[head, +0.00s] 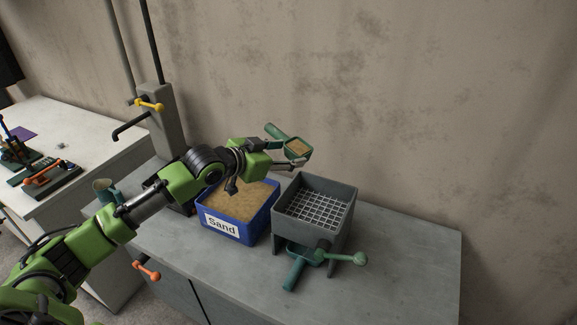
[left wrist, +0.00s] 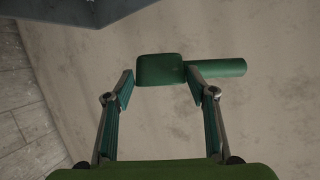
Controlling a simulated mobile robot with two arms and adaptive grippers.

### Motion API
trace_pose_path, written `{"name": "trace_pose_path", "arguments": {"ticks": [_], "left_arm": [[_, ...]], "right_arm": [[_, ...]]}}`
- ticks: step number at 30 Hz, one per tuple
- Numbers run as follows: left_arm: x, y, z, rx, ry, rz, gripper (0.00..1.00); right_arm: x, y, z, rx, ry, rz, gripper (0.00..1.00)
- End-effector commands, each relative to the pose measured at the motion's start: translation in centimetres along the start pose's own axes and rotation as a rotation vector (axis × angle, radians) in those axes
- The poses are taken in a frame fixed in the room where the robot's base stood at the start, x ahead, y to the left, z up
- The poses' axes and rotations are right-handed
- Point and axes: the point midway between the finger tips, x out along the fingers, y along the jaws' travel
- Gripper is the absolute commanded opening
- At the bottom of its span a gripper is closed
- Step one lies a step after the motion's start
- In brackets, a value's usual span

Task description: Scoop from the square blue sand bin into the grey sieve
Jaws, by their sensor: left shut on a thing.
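The square blue sand bin (head: 233,226), labelled "Sand", stands on the grey bench and holds sand. The grey sieve (head: 345,222), a box on legs with a wire grid, stands just right of it. My left gripper (head: 290,155) is shut on a green scoop (head: 275,131) and holds it above and behind the bin and the sieve's left side. Sand shows in the scoop's bowl. In the left wrist view the scoop (left wrist: 160,70) sits at the fingertips, its handle pointing right. My right gripper is not in view.
A green tray with a handle (head: 293,275) and a green-knobbed lever (head: 345,258) sit under the sieve. The bench (head: 400,270) is clear at right; a wall stands behind.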

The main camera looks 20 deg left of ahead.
Motion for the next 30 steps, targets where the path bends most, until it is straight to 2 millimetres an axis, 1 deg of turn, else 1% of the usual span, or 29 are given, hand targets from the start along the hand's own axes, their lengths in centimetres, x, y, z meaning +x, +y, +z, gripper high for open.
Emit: {"name": "trace_pose_path", "arguments": {"ticks": [1,3,6,8,10,12,15,21,27,30], "left_arm": [[0.1,-0.1,0.0,0.004,0.000,-0.005,0.29],[0.2,-0.1,0.3,0.015,-0.001,-0.010,0.29],[0.5,0.1,1.0,0.044,-0.002,-0.021,0.29],[0.8,0.3,1.6,0.067,-0.001,-0.030,0.29],[1.1,0.5,2.3,0.100,-0.001,-0.043,0.29],[1.6,0.8,3.6,0.134,0.000,-0.056,0.29],[2.1,1.0,4.8,0.182,0.001,-0.076,0.29],[2.7,1.3,6.2,0.259,0.002,-0.108,0.29],[3.2,1.6,7.6,0.326,0.002,-0.135,0.29],[3.0,1.4,6.9,0.328,0.001,-0.137,0.29]], "right_arm": [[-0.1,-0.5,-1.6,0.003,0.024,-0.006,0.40],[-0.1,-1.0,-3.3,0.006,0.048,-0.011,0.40],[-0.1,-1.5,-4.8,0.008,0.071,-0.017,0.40],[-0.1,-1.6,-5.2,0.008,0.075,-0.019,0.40],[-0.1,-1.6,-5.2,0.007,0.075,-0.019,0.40],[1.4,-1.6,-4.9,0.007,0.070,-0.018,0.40],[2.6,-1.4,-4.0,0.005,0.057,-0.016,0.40],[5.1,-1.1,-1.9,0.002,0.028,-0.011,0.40],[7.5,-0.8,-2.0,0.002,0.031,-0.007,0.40],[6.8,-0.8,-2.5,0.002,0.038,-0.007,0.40]]}}
